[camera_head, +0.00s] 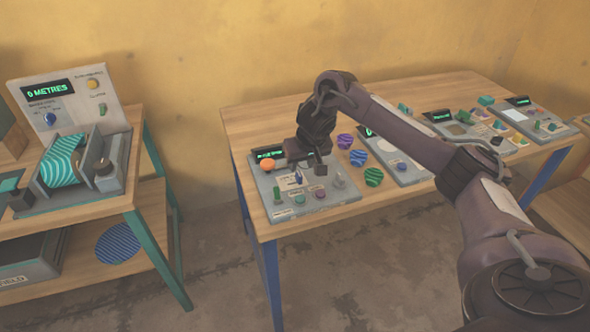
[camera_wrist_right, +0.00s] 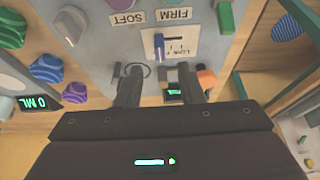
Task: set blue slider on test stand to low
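The test stand (camera_head: 284,206) is a grey panel at the left end of the long wooden table. Its blue slider (camera_head: 298,178) shows small near my right gripper (camera_head: 305,165). In the right wrist view, the blue slider (camera_wrist_right: 158,42) sits in a slot on a white plate beside a printed scale. My right gripper (camera_wrist_right: 160,82) has its two fingers apart with nothing held. The slider is ahead of the fingertips, apart from them. My left gripper is not in view.
Purple, blue and green striped knobs (camera_head: 373,177) stand right of the stand. Further panels (camera_head: 400,160) line the table. An orange knob (camera_wrist_right: 206,80) is beside the right finger. A separate bench (camera_head: 150,195) with a metres device stands left, across a floor gap.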

